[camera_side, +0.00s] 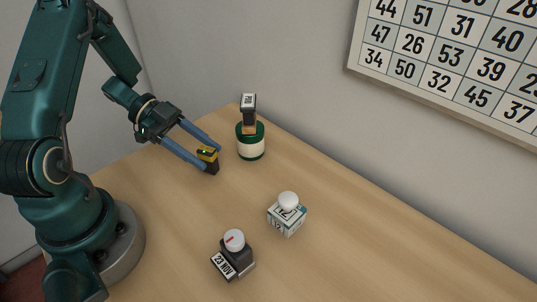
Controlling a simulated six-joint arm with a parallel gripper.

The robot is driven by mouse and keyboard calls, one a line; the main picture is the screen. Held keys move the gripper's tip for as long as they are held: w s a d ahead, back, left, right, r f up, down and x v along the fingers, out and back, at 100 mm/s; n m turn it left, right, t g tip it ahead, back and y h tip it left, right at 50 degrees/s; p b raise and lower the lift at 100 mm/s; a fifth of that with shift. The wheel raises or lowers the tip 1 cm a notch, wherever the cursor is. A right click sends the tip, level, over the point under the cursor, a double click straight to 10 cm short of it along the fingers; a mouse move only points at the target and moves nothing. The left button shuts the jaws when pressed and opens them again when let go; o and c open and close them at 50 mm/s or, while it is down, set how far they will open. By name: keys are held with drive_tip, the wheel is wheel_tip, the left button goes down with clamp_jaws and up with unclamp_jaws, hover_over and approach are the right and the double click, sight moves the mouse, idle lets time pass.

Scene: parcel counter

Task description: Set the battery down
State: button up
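A small dark block with a yellow band, which looks like the battery (211,166), is between the fingertips of my gripper (210,157). The fingers reach down and to the right from the wrist, one on each side of the block, and appear shut on it. The block is upright or nearly so, just left of a green jar with a cream band (250,147). I cannot tell whether its lower end touches the table or hangs slightly above it.
A black block with a white label (248,104) stands on the green jar. A white printed box (287,220) carries a white ball (288,201). A black box (235,259) with a white label carries a white round piece (234,240). The wooden table (350,260) is clear at right.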

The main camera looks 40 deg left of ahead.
drive_tip(key=shift+r, duration=0.1)
drive_tip(key=shift+a+r, duration=0.15)
drive_tip(key=v, duration=1.1)
drive_tip(key=w+r+t+y, duration=0.3)
drive_tip(key=w, duration=0.4)
drive_tip(key=w+r+t+y, duration=0.2)
drive_tip(key=w+r+t, duration=0.15)
drive_tip(key=w, duration=0.25)
drive_tip(key=w+d+r+n+t+y, duration=0.1)
drive_tip(key=w+r+n+t+y, duration=0.3)
drive_tip(key=r+n+y, duration=0.45)
drive_tip(key=s+d+f+n+g+h, duration=0.1)
drive_tip(key=s+d+f+n+g, duration=0.1)
drive_tip(key=s+d, duration=0.5)
drive_tip(key=s+d+f+n+g+h, duration=0.1)
drive_tip(key=s+d+f+n+g, duration=0.2)
drive_tip(key=s, duration=1.1)
drive_tip(key=d+f+g, duration=0.2)
drive_tip(key=d+g, duration=0.2)
drive_tip(key=d, duration=0.1)
drive_tip(key=shift+s+d, duration=0.35)
